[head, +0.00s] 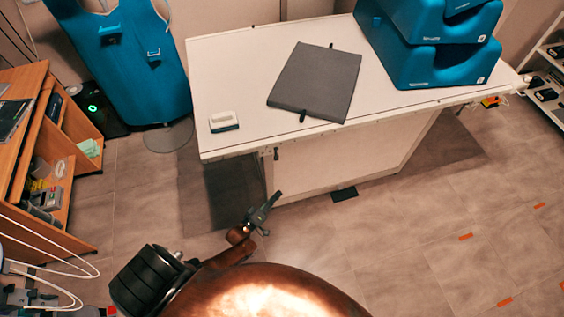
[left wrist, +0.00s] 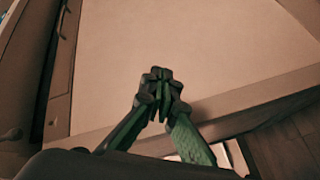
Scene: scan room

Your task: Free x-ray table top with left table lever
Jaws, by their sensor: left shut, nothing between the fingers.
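The x-ray table has a long white top (head: 235,75) on a pale base (head: 335,160). A small dark lever (head: 276,153) hangs under the front edge of the top, near its left end. My left gripper (head: 277,195) is below and in front of that lever, apart from it in the picture. In the left wrist view its green-lit fingers (left wrist: 160,76) meet at the tips, shut and empty, before a pale flat panel (left wrist: 190,55). I cannot make out the lever there. My right gripper is not in view.
A black pedal (head: 344,194) is on the floor. A wooden desk (head: 60,150) stands left, a shelf (head: 548,70) right.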

